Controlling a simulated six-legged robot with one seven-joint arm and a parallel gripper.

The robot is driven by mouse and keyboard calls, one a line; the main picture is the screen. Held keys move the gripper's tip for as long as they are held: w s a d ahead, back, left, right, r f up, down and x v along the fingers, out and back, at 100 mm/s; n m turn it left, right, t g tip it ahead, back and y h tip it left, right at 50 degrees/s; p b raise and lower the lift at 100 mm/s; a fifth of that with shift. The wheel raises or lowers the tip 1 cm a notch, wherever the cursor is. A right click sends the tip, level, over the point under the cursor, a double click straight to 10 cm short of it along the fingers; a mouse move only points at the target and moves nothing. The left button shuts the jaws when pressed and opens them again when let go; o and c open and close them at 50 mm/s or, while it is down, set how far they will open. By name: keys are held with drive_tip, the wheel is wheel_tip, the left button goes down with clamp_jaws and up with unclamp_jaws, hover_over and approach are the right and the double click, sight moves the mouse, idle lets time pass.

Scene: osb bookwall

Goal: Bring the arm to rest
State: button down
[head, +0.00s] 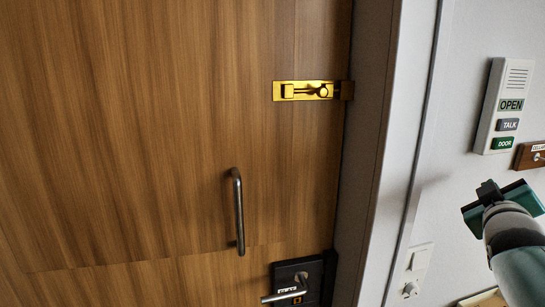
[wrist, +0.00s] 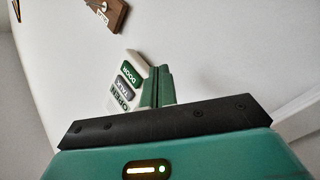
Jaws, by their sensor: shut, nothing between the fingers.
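My gripper (head: 489,192) is at the right side of the head view, in front of the pale wall, below and to the right of the intercom panel's left edge. In the wrist view its two green fingers (wrist: 158,84) are together, with nothing between them. The intercom panel (head: 504,102), with OPEN, TALK and DOOR labels, is on the wall. It also shows upside down beyond the fingers in the wrist view (wrist: 128,82), partly hidden by them. I cannot tell the exact gap between gripper and wall.
A wooden door (head: 150,150) fills the left, with a brass bolt (head: 305,91), a vertical pull handle (head: 238,210) and a lever handle (head: 284,296). A grey frame (head: 385,150) edges it. A wooden hook board (head: 530,156) and a switch plate (head: 417,267) are near my arm.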

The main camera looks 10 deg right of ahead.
drive_tip(key=a+f+m+g+y, duration=0.1)
drive_tip(key=a+f+g+y, duration=0.1)
drive_tip(key=a+f+y, duration=0.5)
drive_tip(key=a+f+m+g, duration=0.15)
drive_tip(key=a+f, duration=0.35)
drive_tip(key=a, duration=0.7)
drive_tip(key=s+a+f+g+y, duration=0.2)
drive_tip(key=s+a+f, duration=0.2)
drive_tip(key=a, duration=0.3)
drive_tip(key=s+a+f+n+g+y, duration=0.1)
drive_tip(key=s+a+f+g+y, duration=0.1)
drive_tip(key=a, duration=0.5)
wheel_tip(320, 180, down, 3)
drive_tip(key=s+g, duration=0.1)
drive_tip(key=s, duration=0.1)
drive_tip(key=shift+s+r, duration=0.15)
drive_tip(key=shift+s, duration=0.2)
drive_tip(key=shift+g, duration=0.25)
